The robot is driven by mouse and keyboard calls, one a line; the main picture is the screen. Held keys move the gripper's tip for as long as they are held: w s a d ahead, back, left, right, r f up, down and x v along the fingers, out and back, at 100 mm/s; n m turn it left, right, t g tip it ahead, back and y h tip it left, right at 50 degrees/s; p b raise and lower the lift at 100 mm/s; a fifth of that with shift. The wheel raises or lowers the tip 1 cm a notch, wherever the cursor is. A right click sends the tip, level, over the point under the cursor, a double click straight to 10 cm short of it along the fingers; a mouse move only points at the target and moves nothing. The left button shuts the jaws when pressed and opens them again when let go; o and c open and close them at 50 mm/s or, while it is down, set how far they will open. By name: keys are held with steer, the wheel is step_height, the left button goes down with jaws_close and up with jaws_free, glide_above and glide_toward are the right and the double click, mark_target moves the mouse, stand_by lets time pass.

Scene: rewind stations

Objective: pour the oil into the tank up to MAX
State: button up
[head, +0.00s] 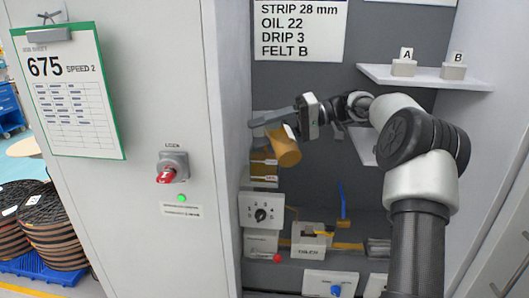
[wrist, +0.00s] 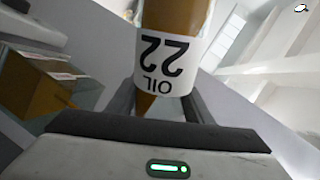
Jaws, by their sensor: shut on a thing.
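My gripper (head: 272,124) is shut on an amber oil bottle (head: 285,150), which is tilted in the head view. In the wrist view the bottle (wrist: 185,18) lies between the fingers (wrist: 160,97), and its white label reads "OIL 22" upside down. The tank (head: 262,170), amber with white labels, is on the left cabinet wall just below the bottle, which partly hides it. In the wrist view the tank (wrist: 60,92) is a brown box at the left, apart from the bottle. I cannot make out the MAX mark, the oil level or any stream of oil.
A sign (head: 300,28) reads "STRIP 28 mm, OIL 22, DRIP 3, FELT B". A dial (head: 261,214) and a oiler (head: 309,240) sit below the tank. Blocks A (head: 404,68) and B (head: 454,71) stand on a shelf. A red lock switch (head: 170,172) is on the grey panel.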

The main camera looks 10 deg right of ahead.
steer(key=shift+f+p, duration=0.1)
steer(key=shift+p, duration=0.2)
steer(key=shift+f+m+g, duration=0.3)
steer(key=shift+f+m, duration=0.15)
steer(key=shift+m, duration=0.05)
steer(key=shift+a, duration=0.1)
stand_by(1.5)
